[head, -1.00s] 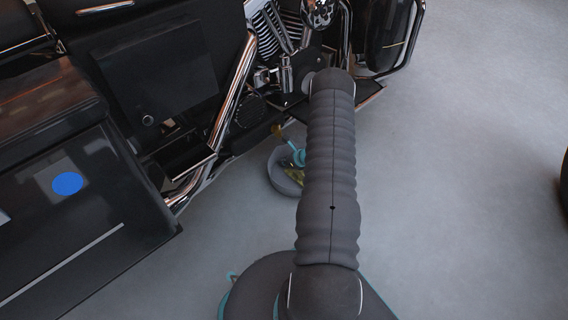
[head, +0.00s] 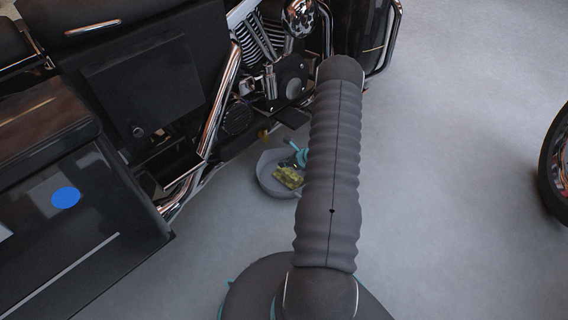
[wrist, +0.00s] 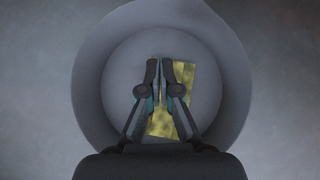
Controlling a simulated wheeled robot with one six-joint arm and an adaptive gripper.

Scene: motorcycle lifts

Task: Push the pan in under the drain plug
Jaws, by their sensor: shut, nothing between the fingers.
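The pan (head: 268,163) is a round grey dish on the floor beside the motorcycle, close to its lower edge. In the wrist view the pan (wrist: 91,100) fills the middle of the picture. A yellow-green patterned flat piece (wrist: 184,100) lies inside it, also seen in the head view (head: 286,178). My gripper (wrist: 165,66) is shut and empty, over the pan's inside; I cannot tell whether it touches. In the head view my arm hides part of the pan's right side. A small orange-brown part (head: 262,134) shows under the engine; I cannot tell if it is the drain plug.
The black motorcycle (head: 150,90) with chrome pipes stands along the left and top. A dark box-like body with a blue dot (head: 66,197) fills the lower left. A wheel (head: 556,165) is at the right edge. The grey floor (head: 440,200) right of my arm is clear.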

